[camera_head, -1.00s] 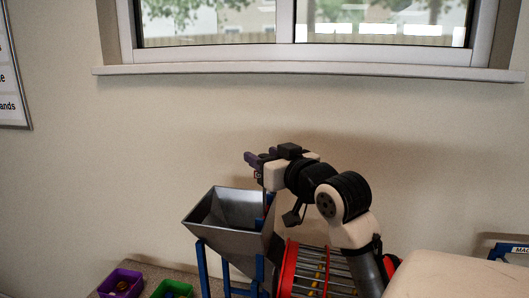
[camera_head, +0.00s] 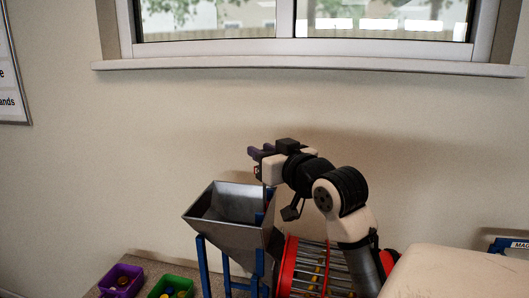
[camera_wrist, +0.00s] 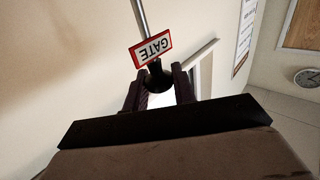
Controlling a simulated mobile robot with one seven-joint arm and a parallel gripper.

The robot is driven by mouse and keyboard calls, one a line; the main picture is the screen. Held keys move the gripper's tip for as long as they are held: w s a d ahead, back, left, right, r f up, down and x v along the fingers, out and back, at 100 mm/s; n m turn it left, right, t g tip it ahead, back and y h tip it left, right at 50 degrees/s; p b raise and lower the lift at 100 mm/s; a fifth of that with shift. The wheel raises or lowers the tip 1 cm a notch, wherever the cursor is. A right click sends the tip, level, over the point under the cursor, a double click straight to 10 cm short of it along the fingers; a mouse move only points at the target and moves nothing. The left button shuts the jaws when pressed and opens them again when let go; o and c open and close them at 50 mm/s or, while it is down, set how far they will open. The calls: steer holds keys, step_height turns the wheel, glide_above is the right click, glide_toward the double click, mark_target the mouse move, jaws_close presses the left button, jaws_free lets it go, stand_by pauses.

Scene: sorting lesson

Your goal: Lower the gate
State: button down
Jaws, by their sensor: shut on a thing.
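A grey metal hopper (camera_head: 238,236) stands on blue legs below my gripper in the head view. My gripper (camera_head: 257,154) is above the hopper's right rear side. In the wrist view my gripper (camera_wrist: 158,88) is shut on the dark gate handle (camera_wrist: 155,72), which sits between its two fingers. A red-edged white tag reading GATE (camera_wrist: 150,48) is beside the handle, with a thin metal rod (camera_wrist: 140,18) running from it. In the head view the tag (camera_head: 257,171) shows only edge-on. The gate plate itself is hidden.
A red-ended barred drum (camera_head: 287,268) stands right of the hopper, under my arm. A purple bin (camera_head: 106,290) and a green bin (camera_head: 156,290) with small round pieces are at lower left. The wall and window sill (camera_head: 300,65) are behind.

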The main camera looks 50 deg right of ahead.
steer(key=b, duration=0.5)
glide_above(265, 211)
step_height(265, 211, down, 7)
steer(key=shift+w+d+f, duration=0.15)
steer(key=shift+f, duration=0.05)
steer(key=c, duration=1.2)
jaws_free()
steer(key=shift+o, duration=0.2)
steer(key=b+v, duration=0.4)
steer(key=v, duration=1)
steer(key=shift+r, duration=0.1)
